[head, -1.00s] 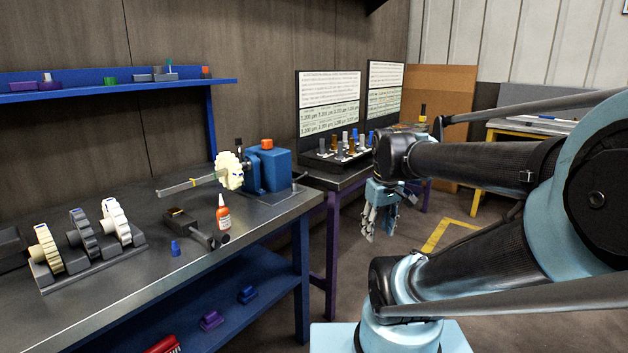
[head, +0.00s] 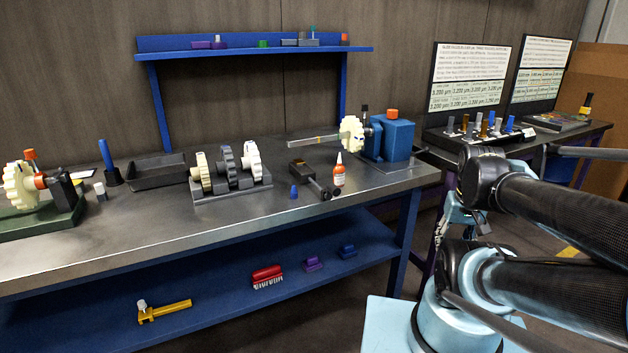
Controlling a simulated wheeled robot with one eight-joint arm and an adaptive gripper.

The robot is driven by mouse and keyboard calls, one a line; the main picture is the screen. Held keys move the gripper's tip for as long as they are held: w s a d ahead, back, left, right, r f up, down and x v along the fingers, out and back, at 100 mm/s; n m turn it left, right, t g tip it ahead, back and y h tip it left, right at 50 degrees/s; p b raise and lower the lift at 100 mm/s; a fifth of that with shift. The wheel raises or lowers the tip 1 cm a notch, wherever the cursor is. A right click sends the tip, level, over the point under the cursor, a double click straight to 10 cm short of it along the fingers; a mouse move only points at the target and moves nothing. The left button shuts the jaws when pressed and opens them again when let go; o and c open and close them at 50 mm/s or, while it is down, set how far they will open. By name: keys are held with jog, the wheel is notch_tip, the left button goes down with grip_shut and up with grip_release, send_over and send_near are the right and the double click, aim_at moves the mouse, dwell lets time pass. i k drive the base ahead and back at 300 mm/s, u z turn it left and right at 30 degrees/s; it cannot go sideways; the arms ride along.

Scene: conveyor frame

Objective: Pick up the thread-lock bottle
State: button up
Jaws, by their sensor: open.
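The thread-lock bottle, a small red bottle with a white label and pointed tip (head: 339,174), stands upright on the metal workbench (head: 240,222), right of a dark tool with a rounded end (head: 310,178). A small blue cone-shaped piece (head: 293,191) stands to its left. My gripper (head: 438,234) hangs off the bench's right end, right of and apart from the bottle. It is open with nothing seen in it; the arm partly hides it.
A blue motor block (head: 398,140) with a cream gear stands behind and right of the bottle. A rack of gears (head: 233,190) is to the left. A lower blue shelf (head: 210,280) holds a red brush (head: 267,276). The front bench top is mostly clear.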

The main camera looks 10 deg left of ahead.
aim_at(339, 179)
jog(key=u, duration=0.95)
